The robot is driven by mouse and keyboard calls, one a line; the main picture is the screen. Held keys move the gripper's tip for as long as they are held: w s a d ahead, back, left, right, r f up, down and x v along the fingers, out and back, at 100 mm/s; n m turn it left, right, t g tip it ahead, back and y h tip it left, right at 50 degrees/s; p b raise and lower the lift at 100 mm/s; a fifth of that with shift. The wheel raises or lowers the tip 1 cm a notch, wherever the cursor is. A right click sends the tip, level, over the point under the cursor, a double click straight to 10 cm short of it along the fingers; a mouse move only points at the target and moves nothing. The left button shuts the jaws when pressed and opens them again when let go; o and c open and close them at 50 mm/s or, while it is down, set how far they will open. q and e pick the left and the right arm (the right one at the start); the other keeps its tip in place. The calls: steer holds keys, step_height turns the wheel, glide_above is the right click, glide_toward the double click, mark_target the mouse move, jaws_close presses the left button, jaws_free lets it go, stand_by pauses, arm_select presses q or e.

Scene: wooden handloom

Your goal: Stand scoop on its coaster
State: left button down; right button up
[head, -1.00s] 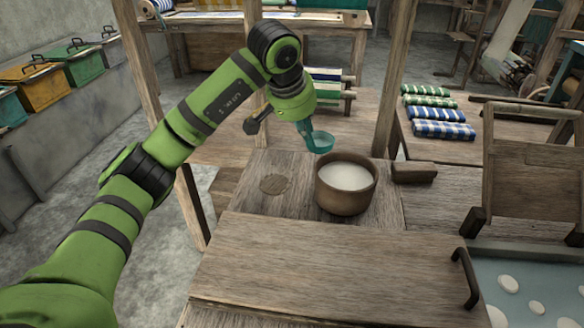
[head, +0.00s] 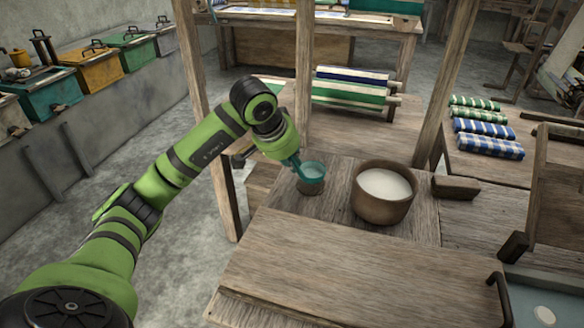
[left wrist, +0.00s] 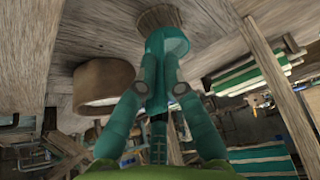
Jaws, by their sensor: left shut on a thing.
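The scoop (head: 312,172) is a small teal cup with a handle. My left gripper (head: 292,161) is shut on its handle; in the left wrist view the scoop (left wrist: 166,42) shows between the two teal fingers (left wrist: 157,85). The coaster (head: 310,188) is a round brown disc on the wooden bench, left of the pot. The scoop is roughly upright over the coaster and hides much of it. I cannot tell whether they touch. In the left wrist view the coaster (left wrist: 158,16) shows just beyond the scoop. My right gripper is not in view.
A brown pot (head: 381,208) of white contents stands close to the right of the coaster. A wooden block (head: 455,187) lies beyond it. A loom post (head: 304,80) rises behind the scoop. A raised wooden board (head: 340,280) lies in front.

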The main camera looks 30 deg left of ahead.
arm_select(q)
steer(key=shift+f, duration=1.25)
steer(key=c, duration=1.3)
jaws_free()
steer(key=shift+c, duration=0.2)
steer(key=v, duration=1.2)
